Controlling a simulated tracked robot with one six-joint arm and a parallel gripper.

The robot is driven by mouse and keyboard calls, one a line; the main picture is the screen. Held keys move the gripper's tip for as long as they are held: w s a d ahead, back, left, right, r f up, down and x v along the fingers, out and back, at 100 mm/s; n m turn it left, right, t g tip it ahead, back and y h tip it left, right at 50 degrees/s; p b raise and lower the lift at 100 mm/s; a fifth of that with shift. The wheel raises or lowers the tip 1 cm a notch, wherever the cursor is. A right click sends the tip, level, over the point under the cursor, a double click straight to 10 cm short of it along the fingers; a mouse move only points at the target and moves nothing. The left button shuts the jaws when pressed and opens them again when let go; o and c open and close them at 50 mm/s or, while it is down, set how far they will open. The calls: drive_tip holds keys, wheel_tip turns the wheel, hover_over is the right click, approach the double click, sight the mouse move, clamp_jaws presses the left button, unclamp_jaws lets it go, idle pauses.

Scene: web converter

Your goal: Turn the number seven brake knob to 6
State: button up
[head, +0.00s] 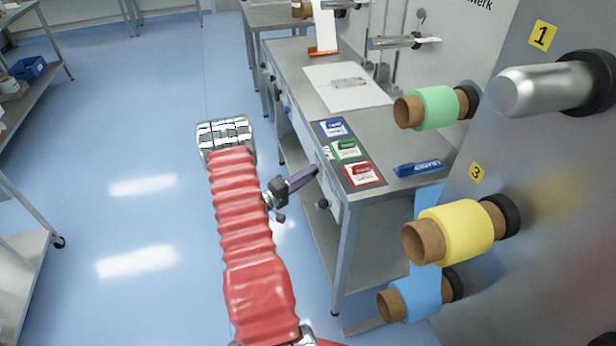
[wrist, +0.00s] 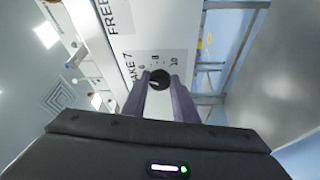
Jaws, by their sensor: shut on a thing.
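The brake knob (wrist: 160,79) is small, round and black. It sits on a white panel (wrist: 150,30) with a partly hidden label ending in "AKE 7" and a small scale with "10" at its right end. My gripper (wrist: 161,76) has its two purple fingers on either side of the knob, shut on it. In the head view my gripper (head: 316,170) reaches the front face of the grey bench, and the knob is hidden there behind the fingers. I cannot tell which number the knob points to.
Another dark knob (head: 322,203) is close by on the bench front. The bench top (head: 400,120) holds blue, green and red cards and a blue packet (head: 418,168). Yellow (head: 455,233), green (head: 435,108) and blue (head: 415,298) rolls stick out at right. The floor at left is clear.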

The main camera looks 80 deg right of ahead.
drive_tip(key=shift+s+a+f, duration=0.15)
drive_tip(key=shift+s+f, duration=0.05)
drive_tip(key=shift+f, duration=0.1)
drive_tip(key=o, duration=1)
drive_tip(key=shift+w+r, duration=0.1)
drive_tip(key=shift+o, duration=0.2)
drive_tip(key=shift+r, duration=0.1)
drive_tip(key=shift+w, duration=0.1)
drive_tip(key=v, duration=1.3)
drive_tip(key=shift+w+a, duration=0.15)
drive_tip(key=shift+w, duration=0.05)
